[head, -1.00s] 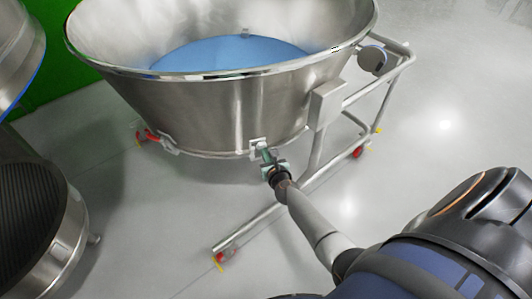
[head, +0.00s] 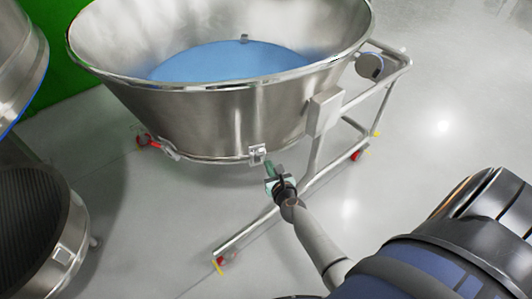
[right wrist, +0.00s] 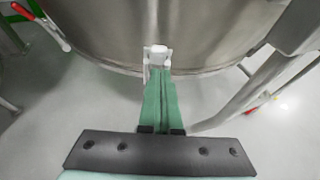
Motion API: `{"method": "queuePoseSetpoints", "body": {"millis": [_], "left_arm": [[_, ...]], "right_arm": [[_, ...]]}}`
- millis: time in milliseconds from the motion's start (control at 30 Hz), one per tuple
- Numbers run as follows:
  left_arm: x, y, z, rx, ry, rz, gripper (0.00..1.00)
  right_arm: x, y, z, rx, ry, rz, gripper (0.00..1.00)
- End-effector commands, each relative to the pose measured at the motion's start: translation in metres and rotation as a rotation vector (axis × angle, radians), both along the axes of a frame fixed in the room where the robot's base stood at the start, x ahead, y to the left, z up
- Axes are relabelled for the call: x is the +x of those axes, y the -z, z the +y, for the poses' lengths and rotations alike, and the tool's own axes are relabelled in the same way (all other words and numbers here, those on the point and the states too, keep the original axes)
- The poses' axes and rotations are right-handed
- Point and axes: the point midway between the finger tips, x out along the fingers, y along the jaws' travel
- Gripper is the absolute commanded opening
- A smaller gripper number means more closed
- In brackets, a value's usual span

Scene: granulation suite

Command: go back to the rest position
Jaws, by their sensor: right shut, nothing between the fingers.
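My right gripper (head: 270,170) is just below and to the right of a small metal latch (head: 257,153) on the lower rim of the steel bowl (head: 200,120). In the right wrist view its green fingers (right wrist: 160,98) are together and empty, with the latch (right wrist: 157,57) just beyond their tips. In the head view a small gap shows between the fingertips and the latch. My left gripper is not in view.
The bowl holds blue material (head: 230,60) and sits in a tubular wheeled frame (head: 315,170) with red castors. Another steel vessel (head: 70,240) stands at the left. The grey floor (head: 440,120) at the right is open.

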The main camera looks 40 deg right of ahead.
Motion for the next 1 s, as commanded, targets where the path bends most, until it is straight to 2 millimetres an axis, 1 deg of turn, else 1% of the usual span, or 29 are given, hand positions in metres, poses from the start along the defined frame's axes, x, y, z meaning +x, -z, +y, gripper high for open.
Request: {"method": "queuePoseSetpoints", "body": {"millis": [33, 167, 433, 500, 567, 667, 767, 800, 867, 900, 967, 1000], "left_arm": [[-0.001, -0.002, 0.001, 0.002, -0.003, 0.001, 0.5], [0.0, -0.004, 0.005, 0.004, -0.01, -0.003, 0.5], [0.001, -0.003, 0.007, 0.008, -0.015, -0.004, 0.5], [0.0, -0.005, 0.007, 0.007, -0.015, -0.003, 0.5], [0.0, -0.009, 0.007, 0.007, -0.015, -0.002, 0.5], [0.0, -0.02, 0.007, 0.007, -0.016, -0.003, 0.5], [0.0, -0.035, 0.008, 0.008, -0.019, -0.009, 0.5], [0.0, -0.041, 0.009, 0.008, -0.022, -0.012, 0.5], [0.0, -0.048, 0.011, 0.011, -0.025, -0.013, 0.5], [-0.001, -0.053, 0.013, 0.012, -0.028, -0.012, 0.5], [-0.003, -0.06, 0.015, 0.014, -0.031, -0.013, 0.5], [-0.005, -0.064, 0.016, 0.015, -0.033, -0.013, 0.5]], "right_arm": [[-0.007, -0.002, 0.003, 0.002, -0.001, 0.003, 0.0], [-0.018, -0.004, 0.006, 0.003, -0.002, 0.005, 0.0], [-0.021, -0.003, 0.008, 0.001, -0.004, 0.008, 0.0], [-0.023, -0.006, 0.01, -0.04, -0.03, 0.018, 0.0], [-0.026, -0.012, 0.015, -0.127, -0.086, 0.041, 0.0], [-0.038, -0.027, 0.034, -0.406, -0.268, 0.108, 0.0], [-0.059, -0.042, 0.064, -0.812, -0.531, 0.187, 0.0], [-0.07, -0.047, 0.078, -0.992, -0.646, 0.215, 0.0], [-0.087, -0.053, 0.097, -1.256, -0.812, 0.246, 0.0], [-0.1, -0.056, 0.109, -1.434, -0.923, 0.26, 0.0], [-0.121, -0.06, 0.126, -1.697, -1.082, 0.269, 0.0], [-0.135, -0.063, 0.136, -1.868, -1.182, 0.266, 0.0]]}}
